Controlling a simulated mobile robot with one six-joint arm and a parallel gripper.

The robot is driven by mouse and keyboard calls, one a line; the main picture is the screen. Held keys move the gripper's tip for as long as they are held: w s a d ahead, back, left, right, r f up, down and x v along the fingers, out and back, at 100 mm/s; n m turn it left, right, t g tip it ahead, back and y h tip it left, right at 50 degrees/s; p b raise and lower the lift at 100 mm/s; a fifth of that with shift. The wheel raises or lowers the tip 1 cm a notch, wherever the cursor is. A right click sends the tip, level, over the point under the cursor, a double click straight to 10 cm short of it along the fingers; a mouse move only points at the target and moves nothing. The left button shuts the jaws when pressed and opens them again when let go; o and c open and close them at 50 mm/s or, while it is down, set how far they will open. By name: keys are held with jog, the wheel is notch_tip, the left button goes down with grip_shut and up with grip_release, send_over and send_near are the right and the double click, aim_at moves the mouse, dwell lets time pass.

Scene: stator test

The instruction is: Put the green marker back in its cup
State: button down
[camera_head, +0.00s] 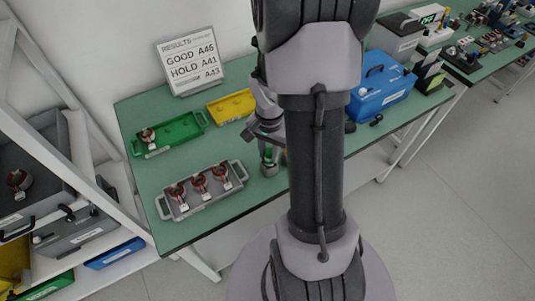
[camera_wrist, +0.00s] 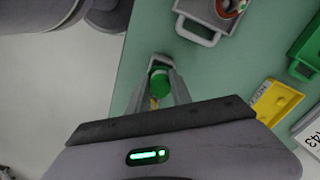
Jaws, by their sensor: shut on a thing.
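My gripper (camera_wrist: 161,88) is shut on the green marker (camera_wrist: 160,80), which shows end-on between the fingers in the wrist view. A small grey cup (camera_wrist: 158,60) shows just beyond the fingertips, its rim around or right behind the marker. In the head view the cup (camera_head: 269,170) stands on the green table near its front edge, with green showing at its top directly below my gripper (camera_head: 268,149). I cannot tell how far the marker is inside the cup. A bit of yellow shows beside the marker, partly hidden by a finger.
A grey tray with copper-wound parts (camera_head: 204,207) stands left of the cup. Behind are a green tray (camera_head: 180,133), a yellow tray (camera_head: 232,107) and a results sign (camera_head: 190,62). A blue case (camera_head: 382,90) stands to the right. My arm hides the table's middle.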

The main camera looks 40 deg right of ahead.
jog(key=shift+f+b, duration=0.5)
jog(key=shift+f, duration=0.7)
jog(key=c, duration=1.1)
grip_release()
jog(key=shift+c, duration=0.2)
jog(key=shift+r, duration=0.15)
notch_tip(320, 180, up, 13)
jog(key=p, duration=0.6)
jog(key=a+r+n+t, duration=0.3)
jog(key=a+r+n, duration=0.1)
jog(key=a+r, duration=0.65)
jog(key=s+a+r+n+t+y, duration=0.1)
jog(key=s+a+r+n, duration=0.25)
jog(key=a, duration=0.35)
jog(key=s+a+r+n+t+y, duration=0.1)
jog(key=s+a+r+n+t, duration=0.1)
jog(key=s+a+r, duration=0.3)
notch_tip(320, 180, down, 7)
jog(key=w+a+b, duration=0.1)
jog(key=b, duration=0.4)
jog(key=shift+w+a+f, duration=0.2)
